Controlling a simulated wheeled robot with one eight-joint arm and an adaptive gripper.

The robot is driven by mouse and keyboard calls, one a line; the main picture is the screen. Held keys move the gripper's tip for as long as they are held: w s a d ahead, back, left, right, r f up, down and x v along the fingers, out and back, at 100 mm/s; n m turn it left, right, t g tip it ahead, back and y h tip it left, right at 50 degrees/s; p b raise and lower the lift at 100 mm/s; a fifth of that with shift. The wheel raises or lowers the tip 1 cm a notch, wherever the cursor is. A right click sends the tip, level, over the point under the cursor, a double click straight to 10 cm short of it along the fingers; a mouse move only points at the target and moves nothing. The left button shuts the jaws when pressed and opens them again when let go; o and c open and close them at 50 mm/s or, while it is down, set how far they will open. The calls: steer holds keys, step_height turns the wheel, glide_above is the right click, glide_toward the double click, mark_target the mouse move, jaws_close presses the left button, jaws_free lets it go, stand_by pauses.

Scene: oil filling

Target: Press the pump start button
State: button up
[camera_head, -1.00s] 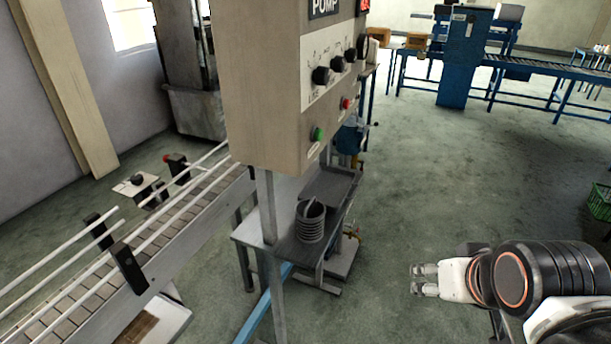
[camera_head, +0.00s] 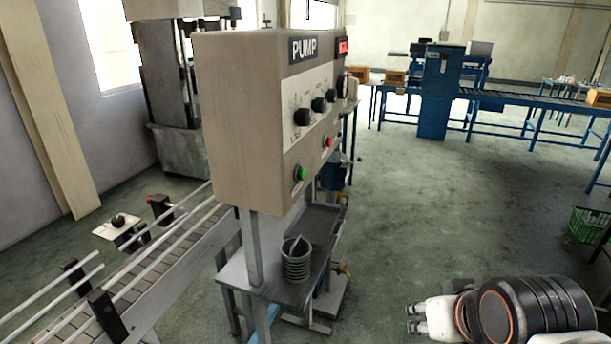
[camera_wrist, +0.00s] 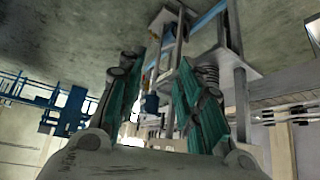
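The beige pump control box (camera_head: 245,110) stands on posts left of centre in the head view, with a "PUMP" label (camera_head: 304,49). A green button (camera_head: 300,174) is low on its front panel, and a red button (camera_head: 328,142) is further along. Black knobs (camera_head: 302,117) sit above them. My gripper (camera_head: 411,320) is at the lower right, well apart from the box and lower than the buttons. In the wrist view my gripper (camera_wrist: 160,62) shows two teal-padded fingers spread apart with nothing between them. The buttons cannot be made out in the wrist view.
A metal table (camera_head: 243,274) with a ribbed grey container (camera_head: 296,262) stands below the box. A conveyor with rails (camera_head: 165,268) runs at the lower left. A blue machine and conveyor (camera_head: 436,95) are at the back.

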jaws_close()
stand_by(1.0)
